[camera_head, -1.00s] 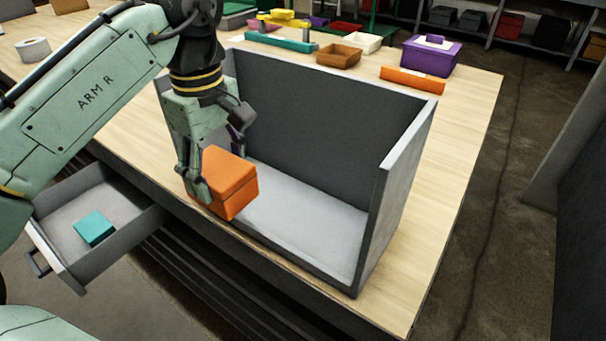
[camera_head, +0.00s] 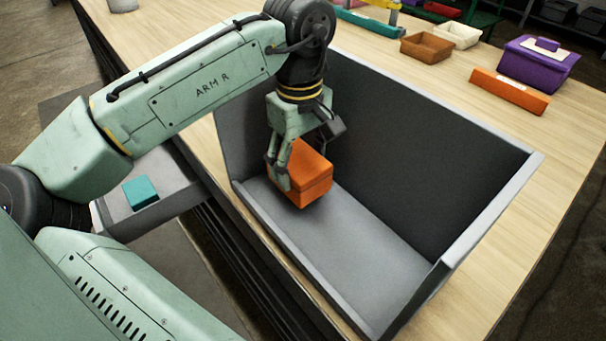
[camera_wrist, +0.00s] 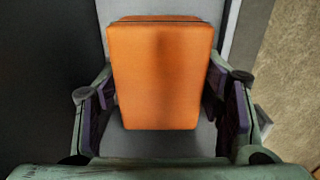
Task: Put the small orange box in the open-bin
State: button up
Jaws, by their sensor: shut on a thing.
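The small orange box (camera_head: 308,176) is held in my gripper (camera_head: 290,165), inside the left end of the grey open-bin (camera_head: 410,262). In the wrist view the orange box (camera_wrist: 160,80) fills the space between the two fingers (camera_wrist: 163,105), one on each side. The bin has a high back wall, side walls and a low front lip. The box is over the bin floor, near the left wall. Whether its underside touches the floor I cannot tell.
An open drawer (camera_head: 168,207) with a teal box (camera_head: 140,192) juts out left of the bin. Behind the bin on the wooden table (camera_head: 465,93) are an orange-brown tray (camera_head: 427,47), an orange bar-shaped block (camera_head: 509,92) and a purple box (camera_head: 538,62). The bin's right floor is clear.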

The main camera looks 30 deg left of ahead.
aim_at(300, 160)
jog(key=shift+f, duration=1.75)
jog(key=shift+f, duration=0.1)
jog(key=o, duration=1.4)
notch_tip(300, 160, up, 12)
jog(key=shift+r, duration=0.15)
